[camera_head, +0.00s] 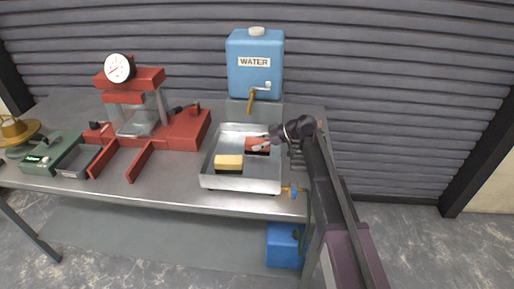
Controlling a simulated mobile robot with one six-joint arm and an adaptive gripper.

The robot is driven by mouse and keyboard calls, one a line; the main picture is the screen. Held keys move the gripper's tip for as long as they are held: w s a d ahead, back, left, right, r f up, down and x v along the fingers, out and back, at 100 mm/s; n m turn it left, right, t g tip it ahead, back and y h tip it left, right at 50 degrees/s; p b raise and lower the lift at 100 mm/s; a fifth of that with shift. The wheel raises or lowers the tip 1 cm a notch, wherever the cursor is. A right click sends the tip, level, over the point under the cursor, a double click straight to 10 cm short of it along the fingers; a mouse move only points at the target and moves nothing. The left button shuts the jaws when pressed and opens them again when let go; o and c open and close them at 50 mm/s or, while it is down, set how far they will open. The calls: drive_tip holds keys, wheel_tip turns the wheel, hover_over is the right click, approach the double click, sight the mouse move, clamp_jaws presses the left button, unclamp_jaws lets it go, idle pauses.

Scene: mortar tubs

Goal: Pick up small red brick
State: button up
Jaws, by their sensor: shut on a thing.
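The small red brick (254,142) is in the shallow metal tray (215,146), toward its right back side, with a dark lower part. My gripper (262,144) reaches in from the right over the tray and is shut on the red brick. The fingers cover part of the brick. I cannot tell whether the brick still touches the tray floor.
A yellow sponge-like block (229,162) lies in the tray's front left. A blue water tank (255,62) with a tap stands behind the tray. A red press with a dial (180,130) and a green scale (43,157) stand to the left. A blue container (284,246) is below.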

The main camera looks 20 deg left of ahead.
sight(258, 141)
drive_tip(key=shift+r, duration=0.1)
idle(0.3)
wheel_tip(258, 141, up, 10)
drive_tip(key=p, duration=1)
idle(0.8)
